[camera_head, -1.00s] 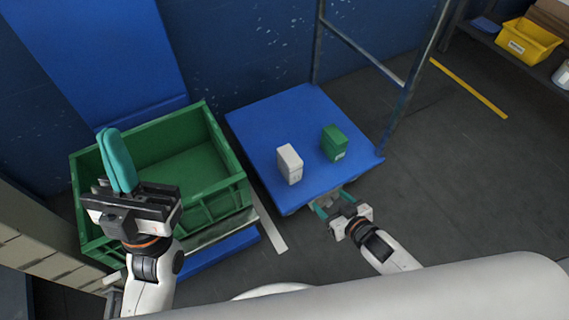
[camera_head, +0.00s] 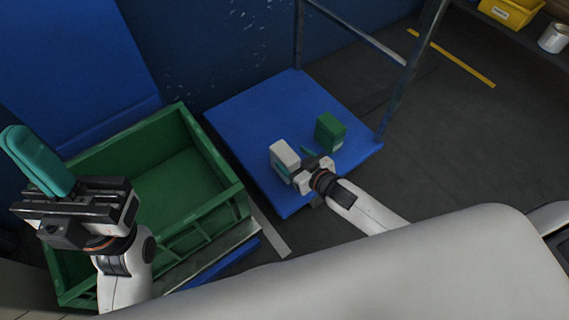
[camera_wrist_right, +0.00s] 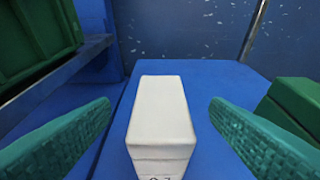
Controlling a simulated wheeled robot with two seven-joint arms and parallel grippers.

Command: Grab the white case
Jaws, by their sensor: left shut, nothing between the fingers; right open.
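The white case (camera_head: 284,154) stands upright on the blue platform (camera_head: 255,110). In the right wrist view the white case (camera_wrist_right: 161,115) lies centred between the two teal fingers of my right gripper (camera_wrist_right: 160,140), with blue surface showing on both sides of it. My right gripper (camera_head: 297,163) is open at the case's near right side in the head view, and its fingers do not close on it. My left gripper (camera_head: 38,160) is shut and empty, its teal fingers pointing up near the left edge of the head view.
A green case (camera_head: 330,132) stands on the platform right of the white one; it also shows in the right wrist view (camera_wrist_right: 297,105). An empty-looking green crate (camera_head: 165,245) is left of the platform. A metal post (camera_head: 412,75) rises at the platform's right edge.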

